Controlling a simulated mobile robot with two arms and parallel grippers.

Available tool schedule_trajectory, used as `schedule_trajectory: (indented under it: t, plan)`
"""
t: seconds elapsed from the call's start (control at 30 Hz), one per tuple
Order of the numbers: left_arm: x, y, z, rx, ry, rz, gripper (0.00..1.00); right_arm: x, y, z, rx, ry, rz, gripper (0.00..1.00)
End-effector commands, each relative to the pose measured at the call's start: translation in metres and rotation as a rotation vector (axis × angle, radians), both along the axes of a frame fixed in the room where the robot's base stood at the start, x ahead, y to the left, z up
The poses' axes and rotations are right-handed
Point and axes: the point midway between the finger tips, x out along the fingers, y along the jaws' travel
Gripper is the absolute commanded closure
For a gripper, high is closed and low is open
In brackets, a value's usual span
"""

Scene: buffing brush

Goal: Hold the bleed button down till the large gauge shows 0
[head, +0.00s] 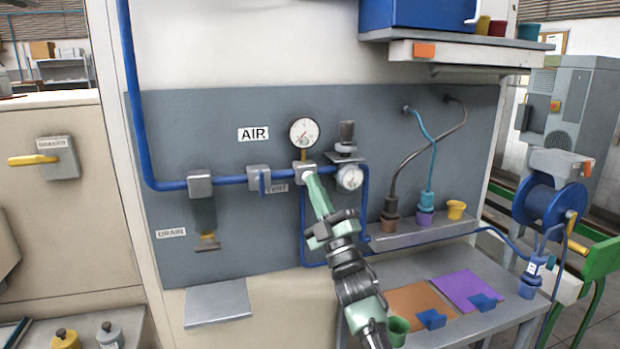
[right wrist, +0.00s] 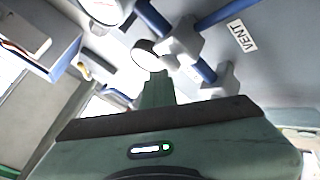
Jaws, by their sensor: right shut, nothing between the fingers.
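The large gauge (head: 303,132) stands on a brass stem above a grey block (head: 304,169) on the blue air pipe. Its dial is too small to read surely. My right gripper (head: 309,179) is shut and empty, its pale green fingers pointing up at the front of that block. In the right wrist view, the fingers (right wrist: 157,80) end at a round pale disc with a dark rim (right wrist: 145,55), perhaps the bleed button. I cannot tell whether they touch it or whether it is pressed. In the head view the fingertips hide that spot. My left gripper is out of view.
A smaller gauge (head: 349,177) and regulator sit just right of the block. The VENT valve (head: 259,178) is to its left, with the DRAIN bowl (head: 205,215) further left. A shelf with cups (head: 425,232) and a bench (head: 470,322) lie to the right.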

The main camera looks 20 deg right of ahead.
Motion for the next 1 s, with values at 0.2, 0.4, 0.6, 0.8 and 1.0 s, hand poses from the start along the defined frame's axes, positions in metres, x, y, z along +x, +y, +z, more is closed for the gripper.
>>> schedule_trajectory:
  t: [0.2,0.4,0.6,0.8,1.0]
  plan:
    - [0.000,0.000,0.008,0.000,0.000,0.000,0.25,-0.011,0.000,0.000,-0.001,0.002,0.000,1.00]
    - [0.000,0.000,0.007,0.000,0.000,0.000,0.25,-0.013,0.000,-0.001,0.000,0.001,0.000,1.00]
    - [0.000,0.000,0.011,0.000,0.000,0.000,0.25,-0.016,-0.001,0.000,-0.001,0.001,0.000,1.00]
    - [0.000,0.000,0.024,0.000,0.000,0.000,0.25,-0.035,-0.001,0.002,-0.001,0.002,0.000,1.00]
    - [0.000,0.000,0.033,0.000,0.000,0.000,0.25,-0.054,-0.002,0.001,0.000,0.003,-0.001,1.00]
